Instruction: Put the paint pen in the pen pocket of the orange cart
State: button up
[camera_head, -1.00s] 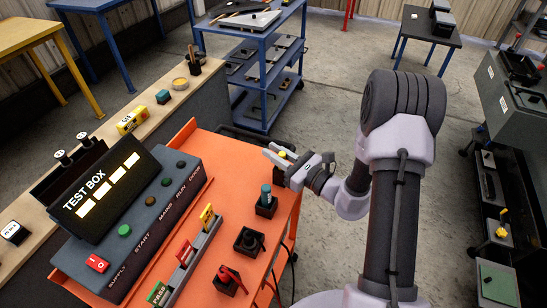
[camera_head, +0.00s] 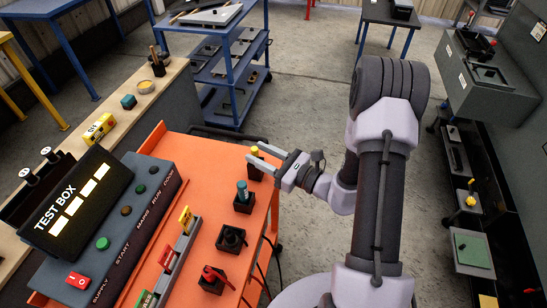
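The paint pen appears to be the yellow-topped item (camera_head: 254,150) standing upright in a small black pocket (camera_head: 253,173) at the right edge of the orange cart (camera_head: 205,150). My gripper (camera_head: 256,153) reaches in from the right at the height of the yellow top. Its two fingers are spread, with the yellow top near their tips and a gap visible between them. The lower part of the pen is hidden inside the pocket. Whether a finger touches the pen is too small to tell.
Black holders with a teal-topped item (camera_head: 242,190), a black item (camera_head: 231,238) and a red-handled tool (camera_head: 215,278) line the cart's right side. The test box (camera_head: 75,205) and a tag rack (camera_head: 175,255) stand left. Open floor lies behind my arm.

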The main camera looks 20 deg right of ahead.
jog(key=p+v, duration=0.1)
jog(key=v, duration=0.6)
jog(key=s+a+r+n+g+y, duration=0.4)
jog(key=s+a+r+n+g, duration=0.1)
jog(key=a+r+n+g, duration=0.4)
jog(key=s+a+r+n+g+h, duration=0.2)
jog(key=s+a+n+h, duration=0.15)
jog(key=s+n, duration=0.25)
jog(key=s+a+r+n+g+h, duration=0.25)
jog(key=s+n+h, duration=0.2)
jog(key=s, duration=0.25)
jog(key=d+r+n+t+h, duration=0.4)
jog(key=n, duration=0.1)
jog(key=shift+s+d+r+t+h, duration=0.25)
jog(key=shift+d+r+t+h, duration=0.05)
jog(key=shift+r+t, duration=0.1)
